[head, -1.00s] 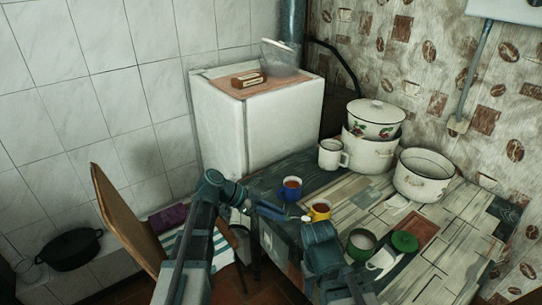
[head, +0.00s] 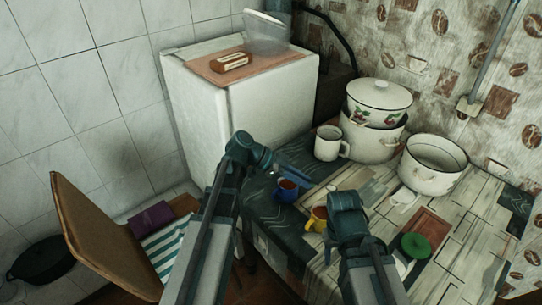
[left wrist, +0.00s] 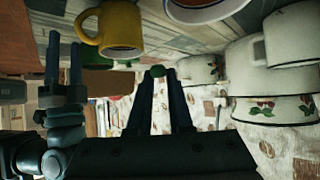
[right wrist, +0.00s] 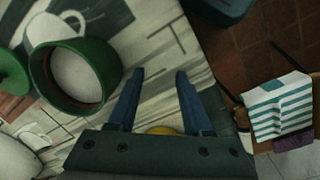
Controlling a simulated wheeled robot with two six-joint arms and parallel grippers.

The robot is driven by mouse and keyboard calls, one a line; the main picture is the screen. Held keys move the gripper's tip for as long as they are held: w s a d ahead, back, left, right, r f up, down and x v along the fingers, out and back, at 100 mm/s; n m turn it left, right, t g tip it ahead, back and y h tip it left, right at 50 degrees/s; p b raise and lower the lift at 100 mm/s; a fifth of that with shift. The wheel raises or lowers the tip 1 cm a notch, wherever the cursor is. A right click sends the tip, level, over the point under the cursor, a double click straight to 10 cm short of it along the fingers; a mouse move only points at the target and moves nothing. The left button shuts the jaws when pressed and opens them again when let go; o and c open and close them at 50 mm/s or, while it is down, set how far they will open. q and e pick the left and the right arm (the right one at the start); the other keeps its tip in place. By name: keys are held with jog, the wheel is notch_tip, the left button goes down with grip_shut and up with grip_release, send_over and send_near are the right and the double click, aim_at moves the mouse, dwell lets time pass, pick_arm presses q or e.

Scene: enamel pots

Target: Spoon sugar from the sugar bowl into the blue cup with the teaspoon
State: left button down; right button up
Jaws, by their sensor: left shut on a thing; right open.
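The blue cup (head: 287,191) stands on the table's near left edge and holds a reddish-brown drink. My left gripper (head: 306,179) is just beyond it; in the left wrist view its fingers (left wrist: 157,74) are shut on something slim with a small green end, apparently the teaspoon. The spoon's bowl cannot be made out. The sugar bowl (right wrist: 104,72), green with white sugar inside, stands open in the right wrist view; my right arm hides it in the head view. My right gripper (right wrist: 160,75) is open and empty, beside the sugar bowl.
A yellow cup (head: 316,219) stands close to the blue cup. The green lid (head: 415,246) lies to the right. A white mug (head: 329,143), stacked pots (head: 374,140) and a wide pot (head: 432,167) stand at the back. The table's right side is mostly clear.

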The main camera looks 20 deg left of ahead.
pick_arm(q)
jog(key=shift+w+r, duration=0.1)
jog(key=shift+w, duration=0.1)
pick_arm(e)
jog(key=shift+w+r, duration=0.1)
jog(key=shift+w, duration=0.15)
notch_tip(320, 180, up, 4)
jog(key=p, duration=0.4)
jog(key=shift+d+r, duration=0.1)
jog(key=shift+r, duration=0.05)
pick_arm(q)
jog(key=shift+s+a+r+n+t+y, duration=0.85)
jog(key=shift+a+n+t+y, duration=1.1)
jog(key=shift+a, duration=4.05)
pick_arm(e)
jog(key=shift+f, duration=0.2)
jog(key=shift+r+p, duration=0.6)
jog(key=shift+p, duration=0.05)
pick_arm(q)
jog(key=w+d+r+g+y+p, duration=0.4)
jog(key=d+g+y+p, duration=0.3)
jog(key=p, duration=0.3)
jog(key=shift+w+n+y, duration=0.35)
jog(key=shift+w+y, duration=0.2)
jog(key=shift+y, duration=0.3)
pick_arm(e)
notch_tip(320, 180, up, 10)
